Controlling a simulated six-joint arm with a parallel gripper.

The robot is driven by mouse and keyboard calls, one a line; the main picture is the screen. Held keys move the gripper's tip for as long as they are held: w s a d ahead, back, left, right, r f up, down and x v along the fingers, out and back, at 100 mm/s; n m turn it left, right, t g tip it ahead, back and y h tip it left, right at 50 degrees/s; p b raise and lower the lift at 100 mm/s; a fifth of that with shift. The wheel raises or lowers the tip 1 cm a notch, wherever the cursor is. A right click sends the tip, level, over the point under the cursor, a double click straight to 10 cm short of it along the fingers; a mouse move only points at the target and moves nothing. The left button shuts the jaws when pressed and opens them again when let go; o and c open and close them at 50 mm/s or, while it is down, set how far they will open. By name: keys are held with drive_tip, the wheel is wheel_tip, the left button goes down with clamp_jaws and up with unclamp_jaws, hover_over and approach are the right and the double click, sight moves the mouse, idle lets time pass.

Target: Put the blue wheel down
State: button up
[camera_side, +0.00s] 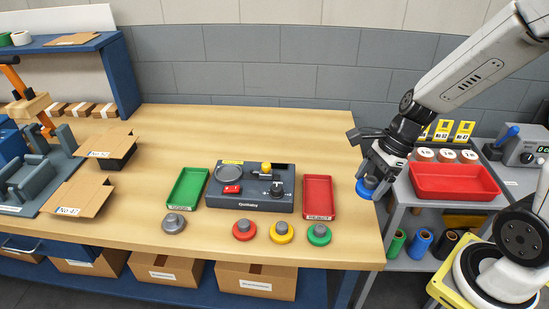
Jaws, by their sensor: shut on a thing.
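The blue wheel (366,189) is a blue disc with a grey hub on top. My gripper (370,175) is shut on its hub and holds it at the right end of the wooden table (250,135), in front of the grey side cart. The wheel seems to be above the surface, but its exact height is hard to tell. The gripper partly hides the hub.
Grey, red (244,230), yellow (281,232) and green (319,235) wheels stand along the table's front. Behind them are a green tray (187,188), a dark control box (251,205) and a red tray (318,197). A larger red bin (453,181) is on the cart.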

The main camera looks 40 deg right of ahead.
approach(313, 199)
drive_tip(key=s+a+r, duration=0.2)
drive_tip(key=s+r, duration=0.1)
drive_tip(key=s, duration=0.1)
drive_tip(key=w+f, duration=0.1)
drive_tip(key=f, duration=0.1)
drive_tip(key=w+f, duration=0.2)
drive_tip(key=shift+w+a, duration=0.15)
drive_tip(key=shift+w, duration=0.1)
drive_tip(key=shift+w+f, duration=0.5)
drive_tip(key=shift+w+f, duration=0.2)
drive_tip(key=shift+f, duration=1.65)
drive_tip(key=shift+f, duration=0.15)
drive_tip(key=o, duration=1.2)
